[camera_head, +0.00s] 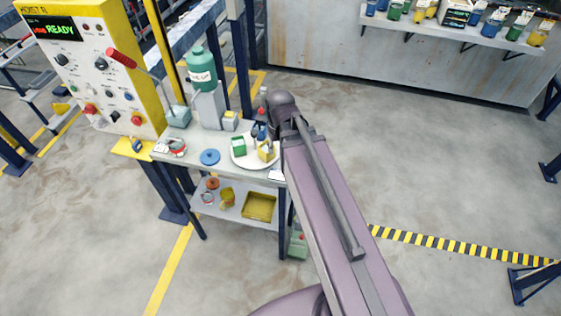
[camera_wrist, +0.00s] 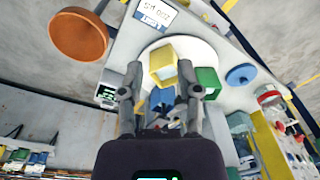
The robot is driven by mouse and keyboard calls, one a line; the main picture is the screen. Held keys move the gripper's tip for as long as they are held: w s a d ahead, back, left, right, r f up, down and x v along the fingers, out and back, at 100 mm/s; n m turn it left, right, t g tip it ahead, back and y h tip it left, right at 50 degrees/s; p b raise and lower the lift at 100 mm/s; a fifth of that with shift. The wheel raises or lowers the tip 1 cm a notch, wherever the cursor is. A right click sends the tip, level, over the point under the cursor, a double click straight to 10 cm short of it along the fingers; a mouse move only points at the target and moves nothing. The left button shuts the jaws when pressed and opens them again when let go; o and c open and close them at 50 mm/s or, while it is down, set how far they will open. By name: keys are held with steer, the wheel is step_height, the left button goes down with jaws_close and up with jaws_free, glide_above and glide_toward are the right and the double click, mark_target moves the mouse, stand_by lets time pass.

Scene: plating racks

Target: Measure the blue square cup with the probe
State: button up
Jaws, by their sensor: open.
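The blue square cup (camera_wrist: 162,101) stands on a round white plate (camera_wrist: 208,58), beside a yellow square cup (camera_wrist: 163,66) and a green square cup (camera_wrist: 207,82). In the head view the blue cup (camera_head: 258,131) shows small behind the yellow cup (camera_head: 266,151) and the green cup (camera_head: 238,145). My gripper (camera_wrist: 160,78) is open and empty above the plate, its fingers spread to either side of the blue and yellow cups in the wrist view. The head view hides its fingers behind my arm. I cannot pick out the probe with certainty.
A small meter with a lit display (camera_wrist: 107,94) is beside the left finger. An orange round dish (camera_wrist: 78,36) shows in the wrist view. A lower shelf holds a yellow tray (camera_head: 259,206).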

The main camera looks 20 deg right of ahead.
steer(key=shift+s+a+f+m+g+b, duration=0.1)
steer(key=shift+s+f+m+g+b, duration=0.2)
steer(key=shift+s, duration=0.6)
steer(key=shift+s+f+m+g+b, duration=0.1)
steer(key=shift+s+f+b, duration=0.25)
steer(key=shift+s, duration=0.55)
steer(key=shift+f, duration=0.1)
steer(key=n+t+y+p, duration=0.1)
steer(key=n+t+p, duration=0.35)
steer(key=p, duration=0.55)
glide_toward(261, 109)
steer(key=d+v, duration=0.1)
steer(key=v, duration=0.3)
steer(key=shift+w+a, duration=0.15)
steer(key=shift+a, duration=0.1)
steer(key=b+x, duration=1.3)
steer(key=shift+a+f, duration=0.25)
steer(key=shift+f, duration=0.05)
jaws_close()
